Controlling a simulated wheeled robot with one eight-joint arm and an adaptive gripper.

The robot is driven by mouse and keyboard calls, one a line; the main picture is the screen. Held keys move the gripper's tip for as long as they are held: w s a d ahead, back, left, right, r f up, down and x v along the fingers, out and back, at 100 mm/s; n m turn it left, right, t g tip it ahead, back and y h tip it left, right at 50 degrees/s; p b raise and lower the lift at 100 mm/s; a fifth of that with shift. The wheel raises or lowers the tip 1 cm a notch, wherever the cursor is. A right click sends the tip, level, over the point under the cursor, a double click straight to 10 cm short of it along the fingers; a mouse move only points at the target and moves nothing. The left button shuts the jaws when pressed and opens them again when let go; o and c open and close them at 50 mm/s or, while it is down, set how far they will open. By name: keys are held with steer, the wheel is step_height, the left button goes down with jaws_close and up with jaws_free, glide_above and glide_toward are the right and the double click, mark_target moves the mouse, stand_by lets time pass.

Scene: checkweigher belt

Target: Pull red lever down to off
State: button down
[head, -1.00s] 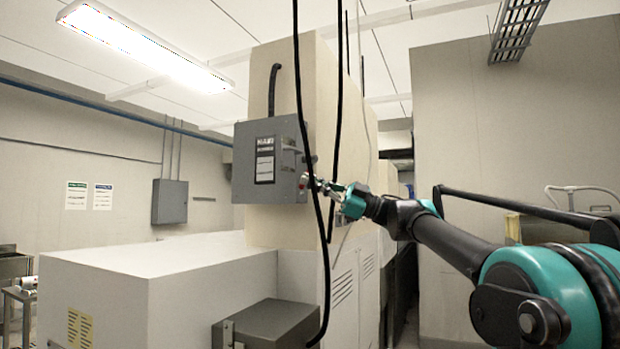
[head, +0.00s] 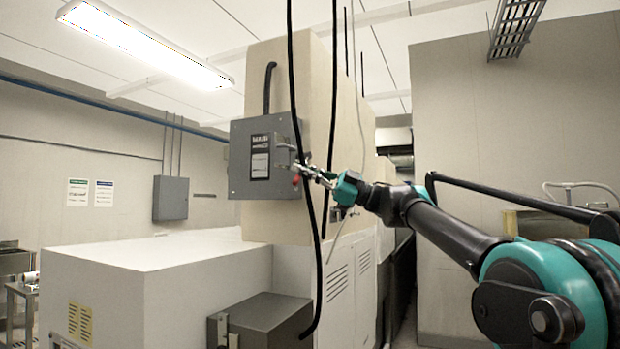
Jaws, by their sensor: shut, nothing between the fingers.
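The grey switch box (head: 262,157) with a dark label is mounted on the beige cabinet. A small red part of the lever (head: 296,180) shows at the box's right side, low down. My gripper (head: 301,170) is at the box's right edge, just above and beside the red part. Its fingers are shut and nothing shows between them. Whether the fingers touch the lever cannot be told at this size. The lever's arm is mostly hidden or too small to make out.
Black cables (head: 292,80) hang in front of the box's right edge, close to my gripper. A white machine housing (head: 150,275) and a dark grey box (head: 262,318) stand below. Another grey wall box (head: 170,198) is at the far left.

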steer(key=r+v, duration=0.1)
steer(key=v, duration=0.9)
steer(key=w+d+f+m+t+h, duration=1.2)
steer(key=m+t, duration=0.5)
steer(key=t, duration=0.4)
steer(key=d+f+m+g+h, duration=0.1)
steer(key=d+f+m+h, duration=0.4)
steer(key=f, duration=0.4)
steer(key=d+f+m+g+h, duration=0.1)
steer(key=d+f+m+h, duration=0.2)
steer(key=f+h, duration=0.5)
steer(key=s+d+f+m+g, duration=0.1)
steer(key=s+f+g, duration=0.3)
steer(key=f, duration=0.7)
steer(key=s+d+f+m+g, duration=0.1)
steer(key=s+d+f+g, duration=0.15)
steer(key=s+f, duration=0.65)
steer(key=s+a+f+g+y, duration=0.1)
steer(key=s+f+g, duration=0.3)
steer(key=s+f, duration=0.6)
steer(key=s+a+f+g+y, duration=0.1)
steer(key=s+a+f+g, duration=0.2)
steer(key=s+f, duration=0.7)
steer(key=shift+a+f+g, duration=0.4)
steer(key=shift+f+g, duration=0.25)
steer(key=shift+f, duration=0.25)
